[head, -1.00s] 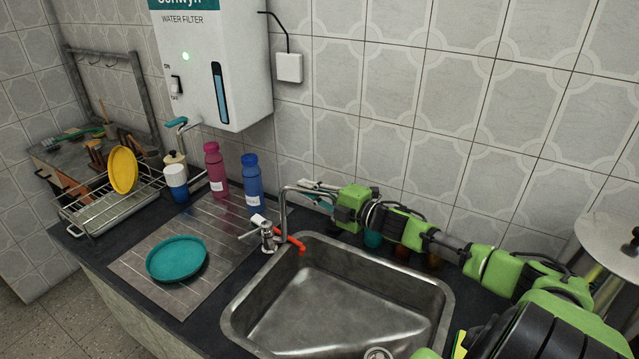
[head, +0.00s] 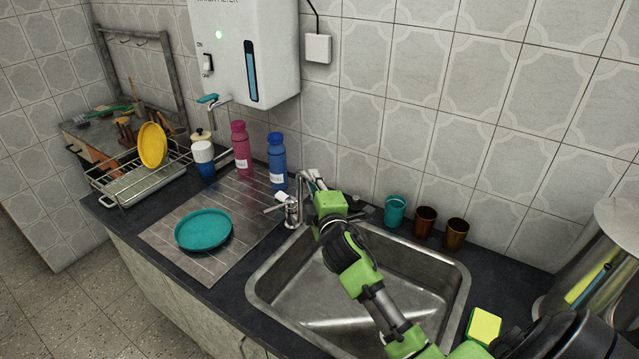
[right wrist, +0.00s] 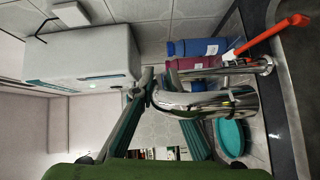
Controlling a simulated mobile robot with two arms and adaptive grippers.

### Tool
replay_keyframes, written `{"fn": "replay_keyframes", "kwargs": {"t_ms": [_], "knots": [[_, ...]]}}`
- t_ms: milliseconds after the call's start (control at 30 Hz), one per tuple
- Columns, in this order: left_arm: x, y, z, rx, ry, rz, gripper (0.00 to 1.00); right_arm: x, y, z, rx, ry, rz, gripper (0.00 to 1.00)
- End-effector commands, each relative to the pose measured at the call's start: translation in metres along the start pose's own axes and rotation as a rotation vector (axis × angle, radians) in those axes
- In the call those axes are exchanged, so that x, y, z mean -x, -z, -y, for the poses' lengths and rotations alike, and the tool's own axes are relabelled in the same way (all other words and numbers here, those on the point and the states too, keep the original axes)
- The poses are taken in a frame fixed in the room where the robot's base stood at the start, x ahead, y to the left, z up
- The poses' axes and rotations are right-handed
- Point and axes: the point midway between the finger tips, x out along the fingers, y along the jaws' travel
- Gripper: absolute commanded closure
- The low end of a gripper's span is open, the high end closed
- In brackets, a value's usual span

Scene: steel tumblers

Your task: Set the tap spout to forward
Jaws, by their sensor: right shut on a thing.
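The chrome tap stands at the sink's back left corner, its body (head: 291,212) low and its spout (head: 300,188) rising above. In the right wrist view the spout (right wrist: 195,101) is a thick shiny tube between the fingers. My right gripper (head: 316,183) is shut on the spout, with its arm reaching over the sink from the front right. In the head view the gripper hides the spout's outer end, so its exact direction is hard to tell. A red lever (right wrist: 272,37) at the tap shows in the right wrist view. My left gripper is out of view.
The steel sink (head: 262,288) lies below my arm. Teal (head: 396,211) and brown tumblers (head: 425,221) stand behind it. Blue (head: 277,160) and pink bottles (head: 241,150) stand behind the tap. A teal plate (head: 203,230) lies on the drainboard. A sponge (head: 484,326) is at right.

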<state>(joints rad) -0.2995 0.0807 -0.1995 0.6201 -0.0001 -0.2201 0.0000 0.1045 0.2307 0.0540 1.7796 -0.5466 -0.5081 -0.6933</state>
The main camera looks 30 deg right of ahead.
Motion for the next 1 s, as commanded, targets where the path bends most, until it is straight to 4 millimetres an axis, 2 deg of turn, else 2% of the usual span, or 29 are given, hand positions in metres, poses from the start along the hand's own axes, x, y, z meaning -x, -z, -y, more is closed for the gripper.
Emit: {"fn": "replay_keyframes", "kwargs": {"t_ms": [667,700,733,1000], "knots": [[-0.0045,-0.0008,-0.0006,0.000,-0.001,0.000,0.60,0.0017,0.0062,0.0016,-0.003,-0.005,0.040,1.00],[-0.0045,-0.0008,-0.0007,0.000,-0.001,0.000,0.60,0.0018,0.0062,0.0016,-0.003,-0.005,0.040,0.77],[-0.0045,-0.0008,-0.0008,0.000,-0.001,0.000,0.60,0.0017,0.0061,0.0016,-0.003,-0.005,0.040,0.70],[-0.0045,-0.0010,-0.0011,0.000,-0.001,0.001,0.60,0.0016,0.0055,0.0013,-0.002,-0.005,0.040,0.70]]}}
